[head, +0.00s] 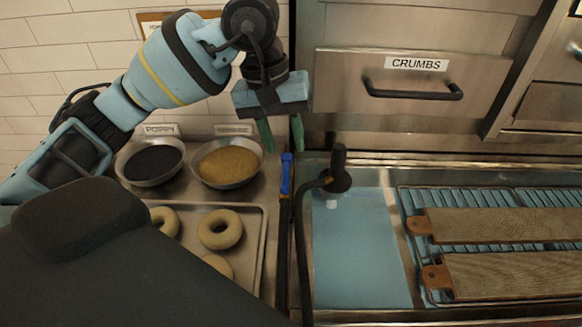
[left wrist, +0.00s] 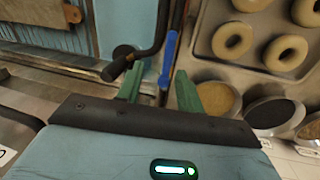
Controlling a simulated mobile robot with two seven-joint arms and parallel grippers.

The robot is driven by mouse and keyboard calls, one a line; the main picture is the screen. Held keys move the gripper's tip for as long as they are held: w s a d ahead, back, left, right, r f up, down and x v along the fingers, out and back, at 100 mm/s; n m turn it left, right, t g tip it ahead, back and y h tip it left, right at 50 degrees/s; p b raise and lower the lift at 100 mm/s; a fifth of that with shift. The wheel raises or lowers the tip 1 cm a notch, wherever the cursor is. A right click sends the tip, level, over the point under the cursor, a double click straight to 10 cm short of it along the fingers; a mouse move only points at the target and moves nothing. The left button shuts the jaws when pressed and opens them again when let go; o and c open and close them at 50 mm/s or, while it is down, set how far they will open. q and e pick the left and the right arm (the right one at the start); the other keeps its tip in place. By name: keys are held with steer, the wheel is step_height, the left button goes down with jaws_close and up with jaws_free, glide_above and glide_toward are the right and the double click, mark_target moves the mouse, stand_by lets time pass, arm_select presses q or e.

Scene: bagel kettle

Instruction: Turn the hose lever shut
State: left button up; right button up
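The blue hose lever (head: 286,173) stands lengthwise on the metal strip between the tray side and the water basin, left of the black hose (head: 304,240). It also shows in the left wrist view (left wrist: 168,55). My left gripper (head: 282,138) points down with its two green fingers apart and nothing between them. In the head view it is just above and behind the lever's far end. In the left wrist view the lever's near end lies between the fingertips (left wrist: 158,76); contact cannot be told. My right gripper is not in view.
The hose's black nozzle (head: 338,172) stands over the basin (head: 355,262). Two bowls (head: 228,182) and a bagel tray (head: 262,240) are on the left. Wooden boards (head: 500,226) lie on a rack at right. A drawer marked CRUMBS (head: 415,85) is behind.

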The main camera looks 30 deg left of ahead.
mark_target(284, 181)
arm_select(q)
steer(key=shift+n, duration=0.6)
steer(key=shift+s+d+f+p, duration=0.1)
steer(key=shift+s+f+p, duration=0.1)
steer(key=shift+f, duration=1.05)
steer(key=shift+s+d+f+p, duration=0.1)
steer(key=shift+s+f, duration=0.15)
steer(key=shift+f, duration=0.95)
steer(key=shift+s+d+f+p, duration=0.1)
steer(key=shift+s+f, duration=0.1)
steer(key=shift+f, duration=1.05)
jaws_close()
